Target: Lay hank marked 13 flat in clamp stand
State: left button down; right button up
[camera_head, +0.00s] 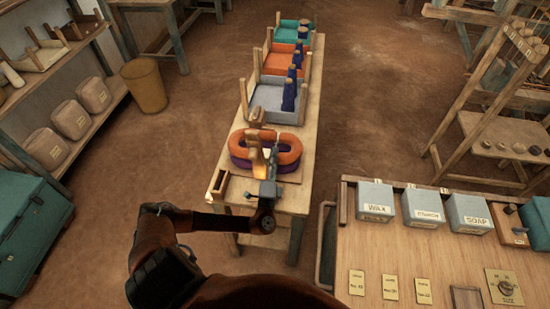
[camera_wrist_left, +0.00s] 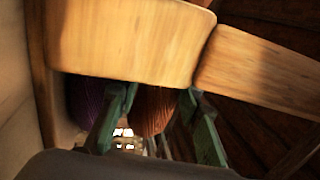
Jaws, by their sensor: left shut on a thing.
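An orange hank (camera_head: 290,148) forms an oval loop at the near end of the long narrow bench. It lies over a purple hank (camera_head: 238,162), on or just above a wooden board with an upright wooden piece (camera_head: 256,150), which looks like the clamp stand. No number 13 is readable. My left gripper (camera_head: 271,163) is at the near side of the loop. In the left wrist view its green fingers (camera_wrist_left: 160,118) are on either side of the orange hank (camera_wrist_left: 153,106), shut on it. The purple hank (camera_wrist_left: 86,98) is beside them, and a pale wooden bar (camera_wrist_left: 130,40) hides the upper part.
Grey, orange and teal trays (camera_head: 272,98) stand behind on the bench (camera_head: 310,85). A table (camera_head: 375,250) at right carries boxes marked WAX (camera_head: 376,196) and SOAP (camera_head: 470,212). Shelves and a bin (camera_head: 146,85) are at left. Open floor lies between.

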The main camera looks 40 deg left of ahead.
pick_arm(q)
jog(key=shift+s+d+f+g, duration=0.1)
jog(key=shift+f+g, duration=0.05)
jog(key=shift+f, duration=0.35)
jog(key=shift+s+f+g, duration=0.1)
jog(key=shift+f+g, duration=0.05)
jog(key=shift+f, duration=0.3)
jog(key=c, duration=1.3)
grip_release()
jog(key=shift+f, duration=0.1)
jog(key=shift+s, duration=0.1)
jog(key=shift+s+d+f, duration=0.1)
jog(key=shift+s+d, duration=0.05)
jog(key=v, duration=0.6)
jog(key=r+v, duration=0.1)
jog(key=v, duration=0.2)
jog(key=shift+s+d, duration=0.2)
jog(key=shift+s, duration=0.25)
jog(key=shift+s+d, duration=0.25)
jog(key=shift+s, duration=0.2)
jog(key=shift+s, duration=0.1)
